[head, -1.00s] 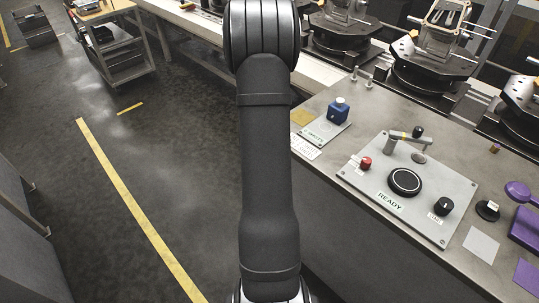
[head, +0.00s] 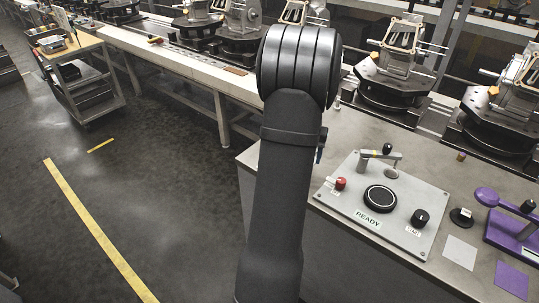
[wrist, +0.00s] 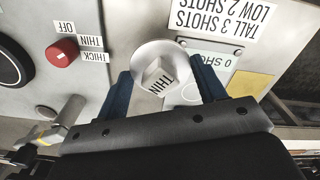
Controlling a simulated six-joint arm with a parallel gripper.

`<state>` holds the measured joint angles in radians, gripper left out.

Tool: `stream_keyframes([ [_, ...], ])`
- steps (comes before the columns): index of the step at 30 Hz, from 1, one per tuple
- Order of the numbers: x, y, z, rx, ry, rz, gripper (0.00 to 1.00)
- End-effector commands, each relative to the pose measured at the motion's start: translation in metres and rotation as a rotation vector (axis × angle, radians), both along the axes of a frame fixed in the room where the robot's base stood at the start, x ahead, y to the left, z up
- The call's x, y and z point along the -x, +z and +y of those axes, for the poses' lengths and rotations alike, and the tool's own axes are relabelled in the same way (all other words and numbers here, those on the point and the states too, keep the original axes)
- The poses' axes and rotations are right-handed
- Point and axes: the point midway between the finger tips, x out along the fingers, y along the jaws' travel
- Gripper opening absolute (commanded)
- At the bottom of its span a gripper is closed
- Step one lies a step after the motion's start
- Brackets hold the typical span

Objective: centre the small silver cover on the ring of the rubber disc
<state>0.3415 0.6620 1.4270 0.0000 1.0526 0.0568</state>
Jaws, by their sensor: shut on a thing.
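The small silver cover (wrist: 152,55), pale and round with a THIN label on its raised middle, shows in the wrist view. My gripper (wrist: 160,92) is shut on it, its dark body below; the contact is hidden. Dark blue sides (wrist: 119,92) flank the cover left and right; I cannot tell whether they belong to a block under it or to the jaws. In the head view my arm hides the cover and gripper. The rubber disc (head: 380,198), black with a pale ring, lies bare on the grey panel, right of my arm. Its edge also shows at the wrist view's left (wrist: 10,62).
The panel (head: 345,215) carries a red knob (head: 341,183), a black knob (head: 420,217) and a lever spout (head: 380,156) behind the disc. A purple press (head: 510,235) stands right. A 0 SHOTS plate (wrist: 215,50) lies beside the cover. Conveyor fixtures (head: 393,85) line the back.

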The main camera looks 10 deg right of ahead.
Motion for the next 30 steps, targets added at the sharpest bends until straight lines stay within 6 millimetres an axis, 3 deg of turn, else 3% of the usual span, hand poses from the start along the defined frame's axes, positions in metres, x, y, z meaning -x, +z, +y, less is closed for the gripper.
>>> stream_keyframes([
  [1, 0.01, 0.005, -0.024, 0.001, -0.039, -0.002, 0.39],
  [6, 0.048, 0.021, -0.091, 0.001, -0.151, -0.002, 0.39],
  [12, 0.1, 0.039, -0.157, 0.001, -0.274, -0.002, 0.39],
  [15, 0.123, 0.047, -0.18, 0.001, -0.322, -0.003, 0.39],
  [21, 0.151, 0.055, -0.205, 0.0, -0.378, -0.001, 0.39],
  [30, 0.156, 0.057, -0.209, 0.0, -0.387, -0.001, 0.39],
])
